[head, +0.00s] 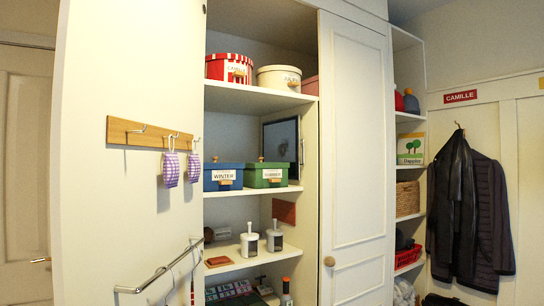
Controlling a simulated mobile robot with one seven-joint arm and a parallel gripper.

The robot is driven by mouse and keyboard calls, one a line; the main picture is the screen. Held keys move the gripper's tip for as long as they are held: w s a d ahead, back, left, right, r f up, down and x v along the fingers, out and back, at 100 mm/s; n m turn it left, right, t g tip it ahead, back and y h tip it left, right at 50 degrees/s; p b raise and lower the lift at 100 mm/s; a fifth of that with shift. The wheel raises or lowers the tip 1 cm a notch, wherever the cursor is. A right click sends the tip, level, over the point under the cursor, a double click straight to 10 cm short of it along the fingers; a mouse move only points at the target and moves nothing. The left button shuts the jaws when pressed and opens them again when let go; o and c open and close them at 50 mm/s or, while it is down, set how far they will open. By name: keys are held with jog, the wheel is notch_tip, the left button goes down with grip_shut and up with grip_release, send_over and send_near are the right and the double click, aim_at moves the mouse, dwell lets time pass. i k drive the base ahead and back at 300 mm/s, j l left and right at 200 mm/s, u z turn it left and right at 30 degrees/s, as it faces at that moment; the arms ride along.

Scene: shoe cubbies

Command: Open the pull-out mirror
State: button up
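A dark panel in a thin frame (280,142), which looks like the pull-out mirror, stands inside the open cupboard in the head view. It is on the shelf level with the blue and green boxes, against the right side wall. A thin upright bar (302,150), perhaps its handle, shows at its right edge. The green box (266,176) stands in front of the panel's lower part. I cannot tell how far the panel is pulled out. My gripper is not in view.
An open white door (95,220) with a hook rail (150,133) and a metal towel bar (160,275) juts out at left. A closed white door (357,150) stands right of the open shelves. Dark coats (470,215) hang at far right.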

aim_at(281, 141)
jog(key=i+l+u, duration=0.1)
jog(key=i+l, duration=0.2)
jog(key=i+l+u, duration=0.1)
jog(key=i, duration=0.3)
jog(key=i+l+u, duration=0.1)
jog(key=i, duration=0.25)
jog(key=i+l+u, duration=0.1)
jog(key=i, duration=0.3)
jog(key=l, duration=0.1)
